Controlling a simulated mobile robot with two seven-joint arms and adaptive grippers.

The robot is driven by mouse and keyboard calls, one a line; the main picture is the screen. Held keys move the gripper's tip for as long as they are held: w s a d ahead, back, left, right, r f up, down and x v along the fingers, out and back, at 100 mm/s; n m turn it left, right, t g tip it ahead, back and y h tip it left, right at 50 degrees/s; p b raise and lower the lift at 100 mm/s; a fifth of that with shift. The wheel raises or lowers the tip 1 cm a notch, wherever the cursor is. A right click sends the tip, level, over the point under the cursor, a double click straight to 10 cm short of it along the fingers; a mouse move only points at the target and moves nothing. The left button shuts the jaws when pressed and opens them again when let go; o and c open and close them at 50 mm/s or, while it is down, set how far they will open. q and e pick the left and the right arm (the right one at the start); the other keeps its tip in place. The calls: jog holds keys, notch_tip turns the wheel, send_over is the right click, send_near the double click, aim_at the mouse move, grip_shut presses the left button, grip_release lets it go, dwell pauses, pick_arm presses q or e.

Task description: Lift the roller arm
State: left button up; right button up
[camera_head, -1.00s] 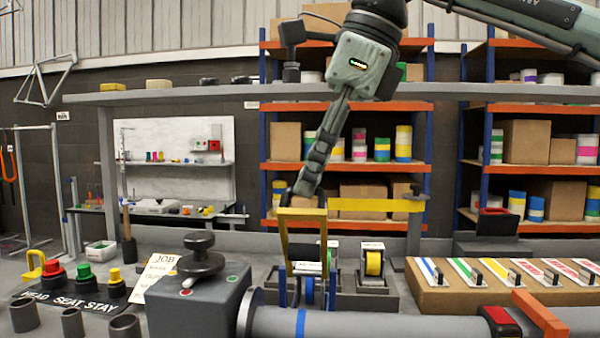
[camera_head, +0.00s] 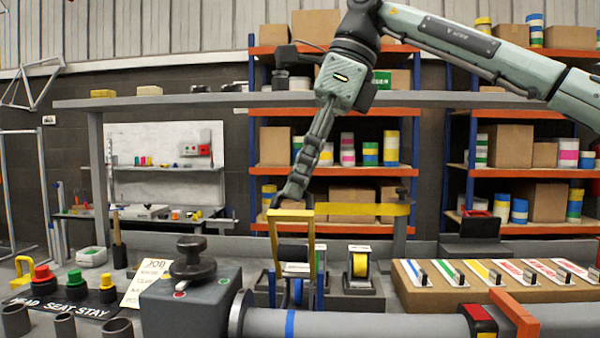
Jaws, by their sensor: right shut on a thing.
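The roller arm (camera_head: 272,234) is a yellow upright frame with a flat top bar and two side legs. It stands at the middle of the bench, over a tape roll on a stand. My right gripper (camera_head: 292,198) comes down from above and is shut on the top bar of the roller arm. The fingers hide part of the bar. My left gripper is not in view.
A grey box with a black knob (camera_head: 190,258) and a long grey tube (camera_head: 370,324) lie in front. A second yellow tape roll (camera_head: 360,264) stands to the right, then a cardboard rack (camera_head: 430,294) of coloured strips. A grey overhead shelf (camera_head: 210,100) spans behind.

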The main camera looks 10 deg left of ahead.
jog(key=shift+o, duration=1.4)
jog(key=shift+w+f, duration=0.35)
jog(key=shift+w, duration=0.35)
jog(key=shift+s, duration=0.1)
jog(key=v, duration=1.2)
jog(key=shift+s+r, duration=0.25)
jog(key=shift+r, duration=0.05)
